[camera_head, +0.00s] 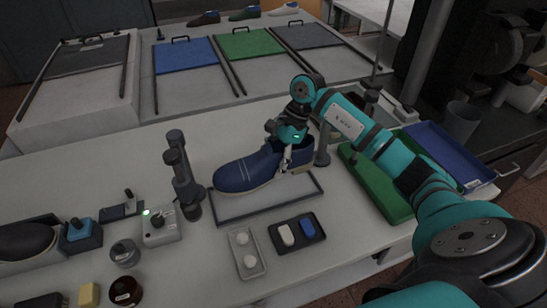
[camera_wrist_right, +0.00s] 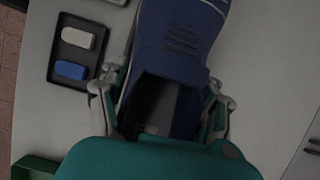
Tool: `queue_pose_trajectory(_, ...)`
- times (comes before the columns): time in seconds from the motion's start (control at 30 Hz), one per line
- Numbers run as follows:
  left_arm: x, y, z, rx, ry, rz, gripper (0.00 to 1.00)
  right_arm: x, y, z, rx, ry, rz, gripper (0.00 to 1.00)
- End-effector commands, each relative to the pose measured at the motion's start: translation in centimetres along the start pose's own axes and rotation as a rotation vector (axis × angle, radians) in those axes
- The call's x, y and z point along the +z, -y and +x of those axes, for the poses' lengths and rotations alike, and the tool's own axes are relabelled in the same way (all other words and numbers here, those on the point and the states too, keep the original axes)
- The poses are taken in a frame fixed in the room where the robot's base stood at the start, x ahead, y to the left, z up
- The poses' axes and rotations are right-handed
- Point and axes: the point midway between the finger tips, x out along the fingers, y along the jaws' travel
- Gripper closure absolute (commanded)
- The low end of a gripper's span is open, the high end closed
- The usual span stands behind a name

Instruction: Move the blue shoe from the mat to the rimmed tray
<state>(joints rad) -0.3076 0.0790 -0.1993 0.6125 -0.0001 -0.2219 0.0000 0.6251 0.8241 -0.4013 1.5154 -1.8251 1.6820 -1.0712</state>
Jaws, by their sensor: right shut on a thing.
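The blue shoe (camera_head: 240,173), with a pale sole, is over the dark-edged mat (camera_head: 262,207) in the middle of the table, toe to the left. I cannot tell whether its sole touches the mat. My right gripper (camera_head: 287,160) is shut on the shoe's heel end. In the right wrist view, the fingers of my right gripper (camera_wrist_right: 160,100) are on either side of the blue shoe (camera_wrist_right: 180,35) at its opening. A blue rimmed tray (camera_head: 450,153) lies at the right, beyond a green one (camera_head: 379,188). My left gripper is not in view.
Dark posts (camera_head: 182,175) stand left of the shoe, and another (camera_head: 322,146) stands close to its heel. A small black tray (camera_head: 286,247) with a white and a blue block and a pale tray (camera_head: 246,264) lie in front. Jars and switch boxes are at front left.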

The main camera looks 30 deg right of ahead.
Motion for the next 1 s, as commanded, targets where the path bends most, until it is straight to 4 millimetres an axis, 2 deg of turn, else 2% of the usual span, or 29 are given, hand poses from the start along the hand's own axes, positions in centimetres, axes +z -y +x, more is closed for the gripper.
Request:
queue_pose_trajectory(0.33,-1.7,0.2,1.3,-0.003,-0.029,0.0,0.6,-0.9,0.1,2.4,-0.001,0.003,-0.002,0.81)
queue_pose_trajectory(1.0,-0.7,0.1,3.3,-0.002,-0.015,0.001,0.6,-2.7,0.1,6.4,-0.001,0.002,-0.003,0.81)
